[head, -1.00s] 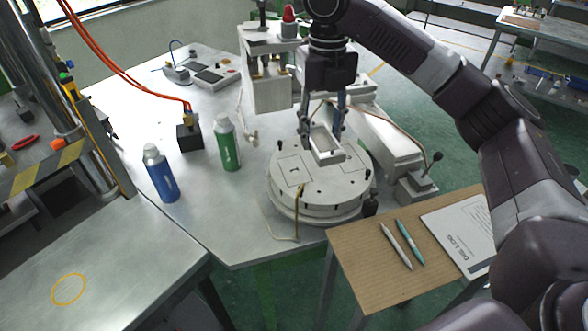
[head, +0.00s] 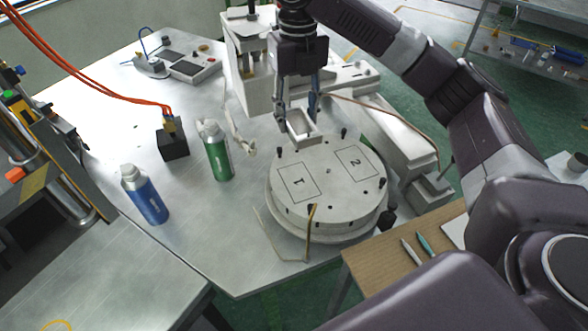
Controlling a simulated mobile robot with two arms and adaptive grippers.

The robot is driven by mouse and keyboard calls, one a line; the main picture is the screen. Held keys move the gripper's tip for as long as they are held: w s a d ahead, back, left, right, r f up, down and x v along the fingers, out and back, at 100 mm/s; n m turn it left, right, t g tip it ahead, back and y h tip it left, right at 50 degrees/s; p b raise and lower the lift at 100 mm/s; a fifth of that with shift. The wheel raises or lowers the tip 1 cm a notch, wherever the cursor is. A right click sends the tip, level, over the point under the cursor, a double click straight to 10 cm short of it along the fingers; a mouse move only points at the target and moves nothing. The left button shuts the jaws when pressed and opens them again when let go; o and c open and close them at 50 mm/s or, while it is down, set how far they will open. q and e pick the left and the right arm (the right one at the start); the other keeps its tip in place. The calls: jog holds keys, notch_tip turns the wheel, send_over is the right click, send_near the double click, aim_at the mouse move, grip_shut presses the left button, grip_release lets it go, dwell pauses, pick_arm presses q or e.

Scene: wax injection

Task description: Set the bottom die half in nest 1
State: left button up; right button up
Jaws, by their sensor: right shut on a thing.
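My right gripper (head: 299,113) points down and is shut on a light grey, box-like die half (head: 302,127) with a hollow face. It holds the die half above the far edge of the round turntable (head: 330,205). Nest 1 (head: 298,183) is a marked rectangle on the turntable's left part, and it is empty. Nest 2 (head: 357,163) is a like rectangle on the right, also empty. The die half is beyond nest 1 in the picture, apart from it. My left gripper is not in view.
A white machine head and column (head: 248,65) stand behind the turntable. A green bottle (head: 217,155), a blue bottle (head: 146,198) and a black block (head: 173,146) stand to the left. A bent brass-coloured rod (head: 310,222) stands at the turntable's near edge. Pens lie on the brown table (head: 385,262).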

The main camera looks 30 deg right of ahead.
jog(key=p, duration=0.2)
send_over(298, 179)
notch_tip(298, 179, down, 6)
jog(key=f, duration=0.1)
notch_tip(298, 179, down, 4)
jog(key=shift+r+p, duration=0.25)
jog(key=shift+p, duration=0.15)
notch_tip(298, 179, down, 2)
jog(key=shift+f, duration=0.25)
notch_tip(298, 179, down, 3)
jog(key=shift+s+f+p, duration=0.1)
jog(key=shift+f+p, duration=0.1)
jog(key=shift+p, duration=0.55)
jog(key=shift+f, duration=0.25)
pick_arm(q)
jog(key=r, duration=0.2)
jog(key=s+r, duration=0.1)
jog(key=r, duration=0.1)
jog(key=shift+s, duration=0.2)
pick_arm(e)
jog(key=o, duration=1.4)
jog(key=shift+f, duration=0.15)
